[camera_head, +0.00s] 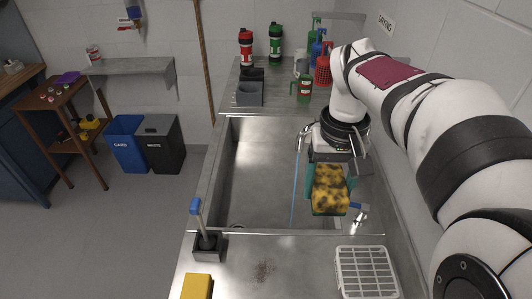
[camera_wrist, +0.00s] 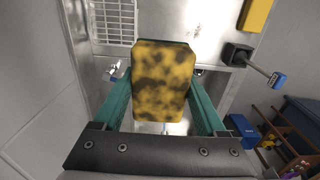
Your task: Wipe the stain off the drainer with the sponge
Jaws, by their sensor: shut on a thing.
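My gripper (camera_head: 327,183) has teal fingers and is shut on a yellow sponge with dark blotches (camera_head: 330,196). It holds the sponge above the right side of the sink, apart from the drainer. In the wrist view the sponge (camera_wrist: 162,85) sits between both fingers. A brown speckled stain (camera_head: 264,271) lies on the near metal drainer (camera_head: 300,255), left of a white rack.
A white slotted rack (camera_head: 365,272) stands on the drainer, right of the stain. A blue-handled brush (camera_head: 197,213) stands in a dark holder (camera_head: 207,247) at left, beside a plain yellow block (camera_head: 197,287). The sink basin (camera_head: 265,165) is open. Several bottles stand behind it.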

